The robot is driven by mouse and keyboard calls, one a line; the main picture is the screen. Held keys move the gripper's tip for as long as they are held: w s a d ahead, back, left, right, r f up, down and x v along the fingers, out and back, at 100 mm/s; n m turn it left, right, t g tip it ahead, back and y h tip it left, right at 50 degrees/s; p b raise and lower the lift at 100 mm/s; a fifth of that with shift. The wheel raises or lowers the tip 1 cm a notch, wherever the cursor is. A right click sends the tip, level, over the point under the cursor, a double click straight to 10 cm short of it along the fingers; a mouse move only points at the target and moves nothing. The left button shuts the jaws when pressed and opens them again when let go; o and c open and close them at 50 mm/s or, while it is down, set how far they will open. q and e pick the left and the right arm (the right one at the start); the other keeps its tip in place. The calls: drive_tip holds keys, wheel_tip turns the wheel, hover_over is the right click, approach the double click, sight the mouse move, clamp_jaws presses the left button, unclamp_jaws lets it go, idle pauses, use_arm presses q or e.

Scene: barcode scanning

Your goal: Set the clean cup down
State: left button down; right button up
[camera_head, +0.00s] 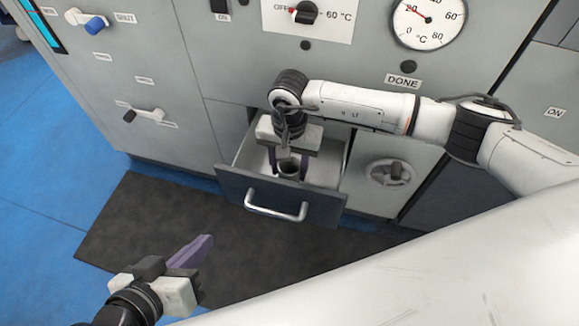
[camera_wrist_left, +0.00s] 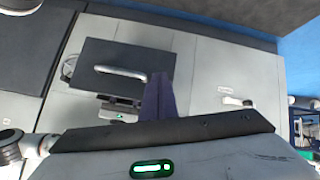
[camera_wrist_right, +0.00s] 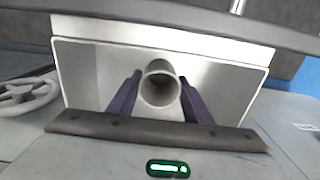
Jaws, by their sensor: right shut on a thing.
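The cup (camera_head: 288,169) is a small grey metal cylinder with an open top. My right gripper (camera_head: 289,175) points down into the open drawer (camera_head: 325,200) and is shut on the cup, one purple finger on each side. In the right wrist view the cup (camera_wrist_right: 160,86) is held between the fingers, inside the white-walled drawer (camera_wrist_right: 85,75). I cannot tell whether the cup's base touches the drawer floor. My left gripper (camera_head: 200,250) is empty and away from the drawer, over the dark mat; its purple fingers appear together in the left wrist view (camera_wrist_left: 158,95).
The drawer's handle (camera_head: 276,207) faces the room. A round handwheel (camera_head: 390,173) is right of the drawer. A temperature knob (camera_head: 305,13), a dial gauge (camera_head: 428,22) and lever handles (camera_head: 145,115) are on the grey cabinet. A dark mat (camera_head: 135,220) covers part of the blue floor.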

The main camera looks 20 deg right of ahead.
drive_tip(key=shift+f, duration=0.2)
drive_tip(key=o, duration=0.9)
drive_tip(key=shift+o, duration=1.1)
use_arm(q)
drive_tip(key=shift+d+r, duration=0.1)
drive_tip(key=shift+r, duration=0.15)
use_arm(e)
drive_tip(key=shift+r, duration=0.1)
